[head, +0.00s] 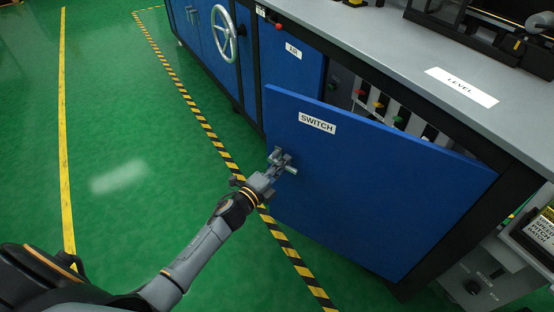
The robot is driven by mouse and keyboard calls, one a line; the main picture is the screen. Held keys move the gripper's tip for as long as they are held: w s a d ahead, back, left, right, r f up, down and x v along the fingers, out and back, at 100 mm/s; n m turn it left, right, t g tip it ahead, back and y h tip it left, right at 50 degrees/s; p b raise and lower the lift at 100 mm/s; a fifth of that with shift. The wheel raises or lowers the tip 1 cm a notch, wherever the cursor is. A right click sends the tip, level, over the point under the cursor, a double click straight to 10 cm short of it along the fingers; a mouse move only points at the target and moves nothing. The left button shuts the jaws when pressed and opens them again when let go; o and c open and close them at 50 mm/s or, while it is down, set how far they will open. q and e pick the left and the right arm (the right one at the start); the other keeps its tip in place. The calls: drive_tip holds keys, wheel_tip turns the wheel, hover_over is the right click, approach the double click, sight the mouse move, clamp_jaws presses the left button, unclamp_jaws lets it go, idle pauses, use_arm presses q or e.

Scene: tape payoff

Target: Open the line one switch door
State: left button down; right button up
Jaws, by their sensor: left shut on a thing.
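The switch door (375,195) is a blue panel with a white "SWITCH" label (318,123) near its top left. It stands partly open, swung outward on its left side, with a gap along its top. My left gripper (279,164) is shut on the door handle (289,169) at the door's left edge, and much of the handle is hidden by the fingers. Through the gap show a grey switch panel (398,113) and several coloured switches (378,105). My right gripper is not in view.
A grey worktop (400,50) with a "LEVEL" label runs above the cabinet. A handwheel (224,34) sticks out further left, beside another blue door (291,70). A grey control box (480,285) stands at the lower right. The green floor (120,130) at left is clear.

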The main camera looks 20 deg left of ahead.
use_arm(q)
drive_tip(key=c, duration=1.3)
unclamp_jaws()
drive_tip(key=shift+w, duration=0.1)
drive_tip(key=v, duration=1.2)
